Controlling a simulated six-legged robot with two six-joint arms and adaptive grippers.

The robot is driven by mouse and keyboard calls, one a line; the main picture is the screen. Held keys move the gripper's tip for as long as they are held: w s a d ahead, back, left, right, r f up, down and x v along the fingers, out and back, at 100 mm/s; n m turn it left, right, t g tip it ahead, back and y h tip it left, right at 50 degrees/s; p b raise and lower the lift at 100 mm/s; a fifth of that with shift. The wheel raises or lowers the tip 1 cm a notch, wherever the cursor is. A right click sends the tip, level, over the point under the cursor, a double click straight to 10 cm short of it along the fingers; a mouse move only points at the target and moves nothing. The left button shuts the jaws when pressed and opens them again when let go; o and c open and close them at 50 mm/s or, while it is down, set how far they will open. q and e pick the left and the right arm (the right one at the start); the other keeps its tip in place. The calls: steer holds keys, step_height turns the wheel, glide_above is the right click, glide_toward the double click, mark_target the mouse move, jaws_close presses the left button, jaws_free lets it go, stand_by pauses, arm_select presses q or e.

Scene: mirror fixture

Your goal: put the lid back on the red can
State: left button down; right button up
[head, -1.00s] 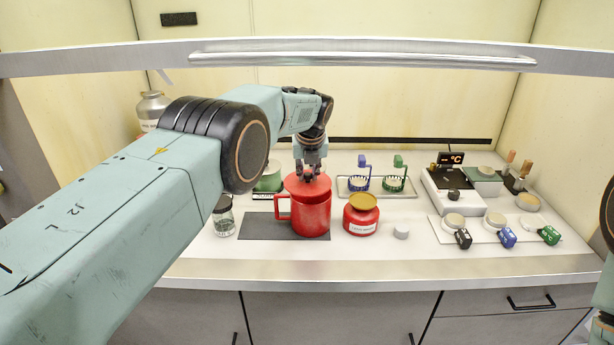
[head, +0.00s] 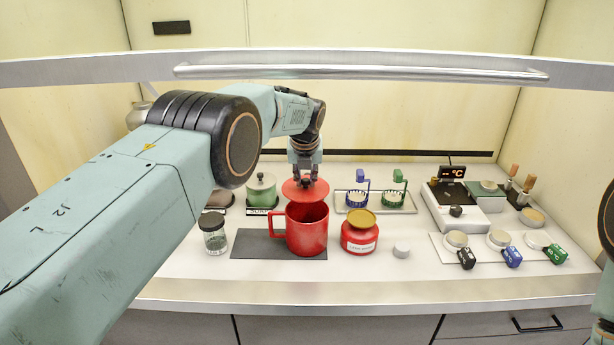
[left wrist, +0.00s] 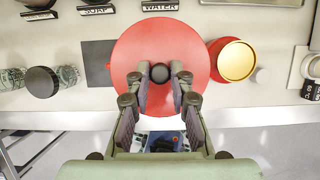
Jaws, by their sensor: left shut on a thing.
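The red can (head: 306,236), a mug shape with a handle on its left, stands upright on a dark mat with its mouth uncovered. My left gripper (head: 306,182) is shut on the dark knob (left wrist: 160,73) of the round red lid (head: 293,190). It holds the lid above the can, apart from the front rim, and some of the can's dark inside shows below it. In the left wrist view the lid (left wrist: 160,38) fills the middle and hides the can. My right gripper does not show; only part of my right arm is at the right edge.
A red jar with a gold lid (head: 360,239) stands close to the can's right, with a small grey cap (head: 401,249) beyond. A glass jar (head: 214,235) is left of the dark mat (head: 255,245). A tray (head: 375,209) with blue and green holders lies behind. Open counter lies in front.

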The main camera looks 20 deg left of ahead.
mark_target(307, 190)
arm_select(q)
steer(key=shift+s+f, duration=0.2)
steer(key=shift+f, duration=0.15)
steer(key=shift+d+f+b, duration=0.15)
steer(key=shift+f+b, duration=0.15)
steer(key=shift+b, duration=0.15)
steer(key=b+x, duration=0.1)
steer(key=x, duration=0.1)
steer(key=b+x, duration=0.1)
steer(key=x, duration=0.1)
steer(key=shift+s+d, duration=0.25)
steer(key=shift+s+a+f, duration=0.1)
steer(key=shift+f, duration=0.15)
steer(key=shift+s+f+b, duration=0.1)
steer(key=shift+s+b, duration=0.05)
steer(key=shift+b, duration=0.25)
steer(key=shift+s, duration=0.15)
steer(key=shift+w, duration=0.25)
steer(key=shift+w+f, duration=0.15)
steer(key=shift+s, duration=0.25)
steer(key=shift+s+r, duration=0.1)
steer(key=shift+r, duration=0.2)
steer(key=shift+w+f+p, duration=0.1)
steer(key=shift+w+p, duration=0.1)
steer(key=shift+p, duration=0.15)
